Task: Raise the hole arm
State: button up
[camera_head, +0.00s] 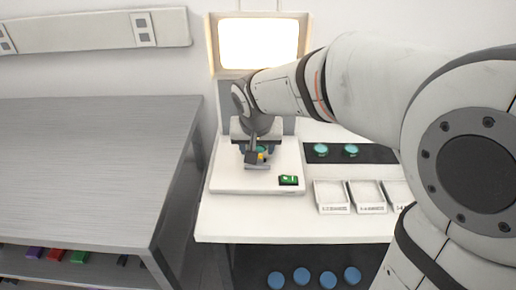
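The interferometer has a white base plate (230,178) on the white table, in front of a bright screen (258,44). My gripper (256,157) is over the middle of this base, pointing down. A small dark part with a yellow-orange spot shows at its fingertips. A teal round piece shows partly behind the gripper. I cannot make out the hole arm apart from the gripper, so I cannot tell whether it is raised or touched. The finger gap is too small to read.
A small green block (289,180) sits on the base's right front. Teal discs (351,149) lie on a dark mat (336,154) at right. White labelled trays (331,196) stand in front of it. Blue discs (328,279) are below the table. A grey bench (90,150) stands left.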

aim_at(258, 163)
jog(key=x, duration=0.5)
jog(key=shift+w+f, duration=0.1)
jog(key=shift+f, duration=0.2)
jog(key=shift+d, duration=0.1)
jog(key=shift+c, duration=0.5)
grip_shut()
